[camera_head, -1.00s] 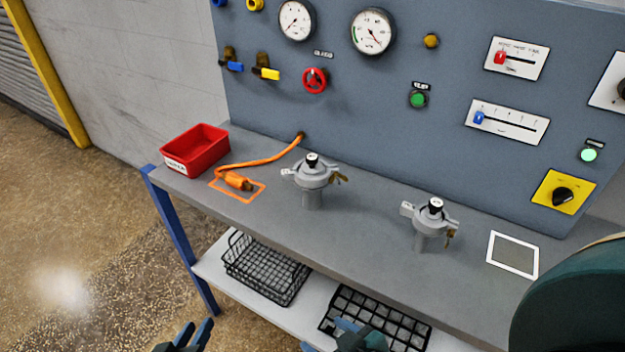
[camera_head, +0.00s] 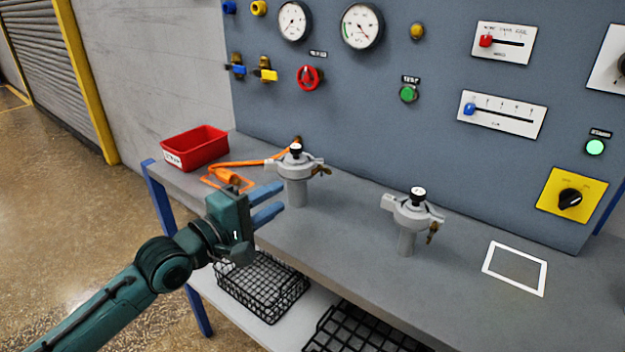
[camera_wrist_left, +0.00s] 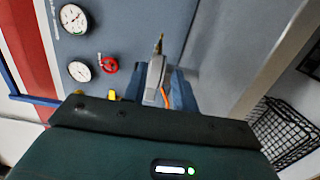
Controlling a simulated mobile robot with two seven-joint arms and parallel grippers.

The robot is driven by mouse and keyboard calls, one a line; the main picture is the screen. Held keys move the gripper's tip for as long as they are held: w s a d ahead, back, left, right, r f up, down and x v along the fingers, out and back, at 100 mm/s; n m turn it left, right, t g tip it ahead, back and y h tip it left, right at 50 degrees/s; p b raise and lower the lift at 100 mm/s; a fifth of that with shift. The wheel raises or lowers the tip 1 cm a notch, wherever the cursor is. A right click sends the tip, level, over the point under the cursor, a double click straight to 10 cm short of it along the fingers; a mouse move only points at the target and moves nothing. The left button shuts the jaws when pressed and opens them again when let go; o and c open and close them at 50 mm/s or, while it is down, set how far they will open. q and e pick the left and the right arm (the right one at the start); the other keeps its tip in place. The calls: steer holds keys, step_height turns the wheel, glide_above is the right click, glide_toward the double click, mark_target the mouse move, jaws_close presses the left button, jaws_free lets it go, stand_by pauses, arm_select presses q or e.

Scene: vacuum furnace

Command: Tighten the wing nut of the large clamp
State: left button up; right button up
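Two grey clamps stand on posts on the bench. The left clamp (camera_head: 297,172) looks the larger; its brass wing nut (camera_head: 321,170) is at its right side. The right clamp (camera_head: 409,218) has a brass wing nut (camera_head: 433,232) hanging at its right. My left gripper (camera_head: 268,203) is open and empty, left of and nearer than the left clamp, its fingers pointing right towards the post. In the left wrist view, a grey clamp (camera_wrist_left: 154,80) with a brass tip (camera_wrist_left: 159,45) shows beyond and between the fingers (camera_wrist_left: 165,88). My right gripper is out of view.
A red bin (camera_head: 195,147) and an orange cable (camera_head: 232,176) lie at the bench's left end. The panel with gauges and valves rises behind. A white square outline (camera_head: 515,268) marks the right. Black wire baskets (camera_head: 262,287) sit on the lower shelf.

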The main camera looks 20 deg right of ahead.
mark_target(317, 174)
arm_select(q)
steer(key=b+x, duration=0.1)
steer(key=x, duration=1)
steer(key=shift+s, duration=0.1)
steer(key=shift+c, duration=0.2)
jaws_close()
steer(key=shift+r, duration=0.1)
